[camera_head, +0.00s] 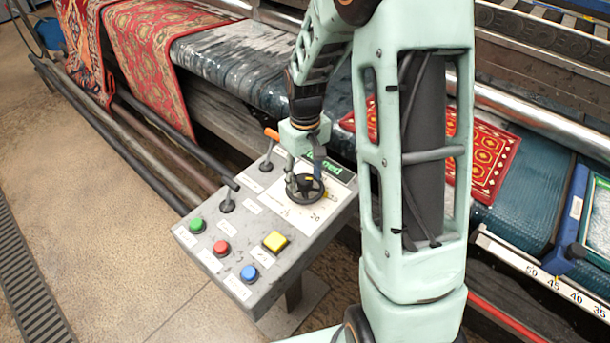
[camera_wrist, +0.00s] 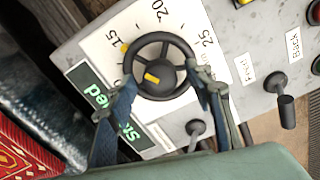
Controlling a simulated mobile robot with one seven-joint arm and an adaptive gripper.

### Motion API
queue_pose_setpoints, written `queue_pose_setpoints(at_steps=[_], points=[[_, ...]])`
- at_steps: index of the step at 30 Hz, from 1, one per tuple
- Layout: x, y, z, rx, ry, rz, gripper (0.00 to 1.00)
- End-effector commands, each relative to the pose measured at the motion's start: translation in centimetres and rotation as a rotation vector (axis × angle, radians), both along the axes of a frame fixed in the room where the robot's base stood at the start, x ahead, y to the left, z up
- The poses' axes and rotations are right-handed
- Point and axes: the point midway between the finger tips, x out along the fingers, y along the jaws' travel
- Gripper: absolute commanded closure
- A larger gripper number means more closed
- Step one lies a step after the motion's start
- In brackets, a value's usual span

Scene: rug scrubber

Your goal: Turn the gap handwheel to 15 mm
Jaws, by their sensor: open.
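The gap handwheel (camera_wrist: 137,57) is a black spoked wheel on a white dial plate (camera_wrist: 105,45), with a yellow bar on its hub. A yellow mark at its rim lies near the 15 on the dial; 20 and 25 also show, but the exact reading is unclear. The handwheel also shows in the head view (camera_head: 293,194). My gripper (camera_wrist: 162,84) is open, with its blue-grey fingers at opposite sides of the wheel rim. I cannot tell whether they touch it. In the head view my gripper (camera_head: 305,172) is above the wheel.
The grey panel (camera_head: 240,270) carries a green button (camera_head: 197,225), red button (camera_head: 221,247), blue button (camera_head: 249,273), yellow button (camera_head: 275,241) and upright levers. A lever (camera_wrist: 286,108) stands near the wheel. A green-lettered display (camera_wrist: 105,105) is partly hidden by a finger.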

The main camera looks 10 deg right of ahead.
Motion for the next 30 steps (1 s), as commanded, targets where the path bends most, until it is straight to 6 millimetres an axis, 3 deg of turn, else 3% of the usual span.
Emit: queue_pose_setpoints(at_steps=[5,12,18,30], points=[[0.2,0.0,2.1,0.0,-0.005,0.0,0.53],[0.2,0.0,7.3,-0.001,-0.007,0.0,0.53],[0.1,0.0,10.6,-0.001,-0.004,0.0,0.53],[0.0,0.0,11.9,0.0,-0.001,0.0,0.53]])
